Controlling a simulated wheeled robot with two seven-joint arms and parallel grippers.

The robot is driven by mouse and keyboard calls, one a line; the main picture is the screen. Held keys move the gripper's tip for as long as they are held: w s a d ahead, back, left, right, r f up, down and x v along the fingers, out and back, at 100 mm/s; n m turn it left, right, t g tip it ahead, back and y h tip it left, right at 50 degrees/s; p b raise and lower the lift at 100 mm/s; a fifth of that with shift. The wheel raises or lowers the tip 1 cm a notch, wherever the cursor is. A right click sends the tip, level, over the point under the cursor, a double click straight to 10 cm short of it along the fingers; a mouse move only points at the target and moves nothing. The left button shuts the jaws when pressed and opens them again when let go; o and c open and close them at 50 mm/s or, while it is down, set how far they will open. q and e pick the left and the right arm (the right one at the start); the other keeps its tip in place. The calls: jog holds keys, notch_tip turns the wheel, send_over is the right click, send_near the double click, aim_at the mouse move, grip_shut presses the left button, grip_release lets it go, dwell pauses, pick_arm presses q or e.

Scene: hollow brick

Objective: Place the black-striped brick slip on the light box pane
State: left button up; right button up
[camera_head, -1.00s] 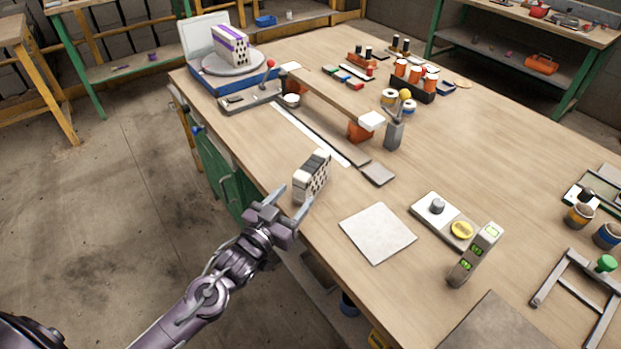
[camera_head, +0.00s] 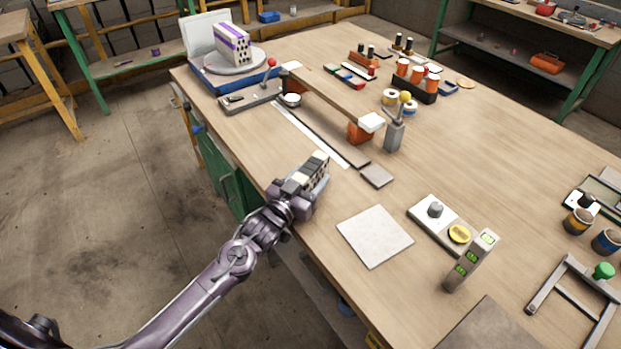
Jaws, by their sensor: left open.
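The black-striped brick slip (camera_head: 317,164), pale with dark stripes on top and holes in its side face, stands near the left edge of the workbench. My left gripper (camera_head: 312,182) is open at the brick's near end, with its fingers along the brick's sides. The hand covers much of the brick's near part, and I cannot tell whether the fingers touch it. A pale square pane (camera_head: 375,237), apparently the light box pane, lies flat and bare to the right of and nearer than the brick. My right gripper is out of view.
A purple-striped brick (camera_head: 233,43) stands on a round turntable (camera_head: 235,65) at the far left. A raised wooden bar (camera_head: 335,95) stands beyond the brick.

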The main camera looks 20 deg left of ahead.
pick_arm(q)
jog(key=c, duration=1.2)
grip_shut()
jog(key=shift+r, duration=0.2)
